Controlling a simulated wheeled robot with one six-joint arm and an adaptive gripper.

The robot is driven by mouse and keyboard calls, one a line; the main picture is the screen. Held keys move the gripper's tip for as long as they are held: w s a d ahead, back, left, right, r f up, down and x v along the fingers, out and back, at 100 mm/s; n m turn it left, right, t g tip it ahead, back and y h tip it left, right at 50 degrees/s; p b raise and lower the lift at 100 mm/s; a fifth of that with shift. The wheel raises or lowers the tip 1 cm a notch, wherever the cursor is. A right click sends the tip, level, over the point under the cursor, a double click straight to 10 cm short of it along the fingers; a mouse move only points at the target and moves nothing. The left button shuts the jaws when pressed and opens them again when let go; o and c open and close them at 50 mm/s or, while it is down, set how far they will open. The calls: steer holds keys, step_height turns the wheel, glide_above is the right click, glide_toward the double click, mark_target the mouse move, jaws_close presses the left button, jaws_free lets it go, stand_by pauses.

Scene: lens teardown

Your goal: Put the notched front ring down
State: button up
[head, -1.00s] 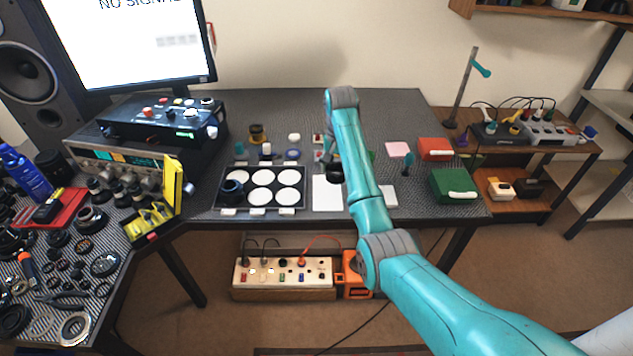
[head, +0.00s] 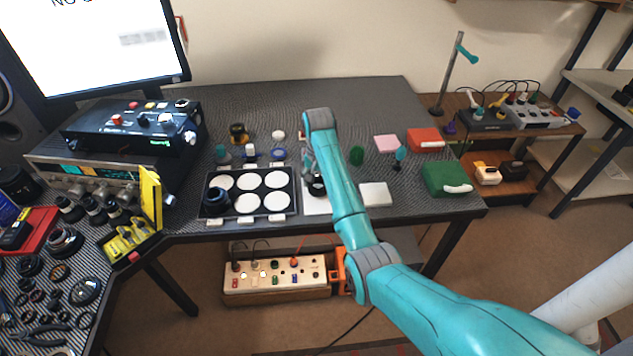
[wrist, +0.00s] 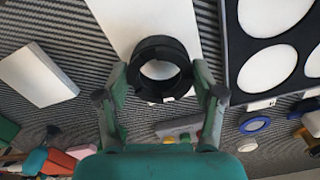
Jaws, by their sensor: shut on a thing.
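The notched front ring (wrist: 160,46) is a black ring with an open centre, held between the two fingertips of my gripper (wrist: 161,84) in the wrist view. In the head view the ring (head: 317,189) shows as a dark shape beside my arm, partly hidden, with my gripper (head: 313,178) at it. A white sheet (wrist: 135,14) lies under the ring in the wrist view. The sheet also shows in the head view (head: 312,207). I cannot tell whether the ring touches it.
A black tray (head: 295,190) with white round pads stands left of the sheet; a dark lens part (head: 217,200) is in its front left pad. A white block (head: 376,194) lies right of the sheet. A green case (head: 446,179) and red box (head: 426,139) are farther right.

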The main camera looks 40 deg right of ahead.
steer(key=shift+f, duration=0.55)
steer(key=shift+f, duration=0.1)
steer(key=o, duration=1.4)
